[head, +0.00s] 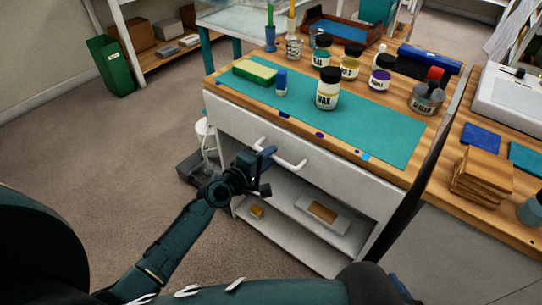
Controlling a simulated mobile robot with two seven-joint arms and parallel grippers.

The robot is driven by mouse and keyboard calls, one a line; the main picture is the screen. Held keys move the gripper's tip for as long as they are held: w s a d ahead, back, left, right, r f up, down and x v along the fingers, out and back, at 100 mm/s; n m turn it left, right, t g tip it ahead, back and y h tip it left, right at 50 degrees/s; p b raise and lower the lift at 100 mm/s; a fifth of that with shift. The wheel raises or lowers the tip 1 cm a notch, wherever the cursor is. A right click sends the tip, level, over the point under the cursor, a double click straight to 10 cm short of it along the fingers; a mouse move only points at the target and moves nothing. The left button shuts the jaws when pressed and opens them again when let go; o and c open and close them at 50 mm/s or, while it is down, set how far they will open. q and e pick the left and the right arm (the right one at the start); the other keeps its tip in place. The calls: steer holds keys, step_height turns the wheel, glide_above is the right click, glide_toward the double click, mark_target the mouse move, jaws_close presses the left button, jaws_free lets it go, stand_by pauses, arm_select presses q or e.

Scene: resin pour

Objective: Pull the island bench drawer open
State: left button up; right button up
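The island bench drawer (226,120) is a wide white front under the wooden bench top, and it looks closed. Its pale bar handle (290,160) sticks out from the front. My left gripper (268,170) is at the left part of the handle, with its two fingers spread apart. One finger overlaps the handle's left end in the picture; whether it touches is not clear. Nothing shows held between the fingers. My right gripper is not in view.
Below the drawer, an open shelf (280,225) holds a small tray (322,212). Left of the bench, the floor is mostly clear.

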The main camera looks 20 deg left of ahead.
arm_select(q)
steer(key=shift+x, duration=0.75)
steer(key=shift+c, duration=0.4)
jaws_close()
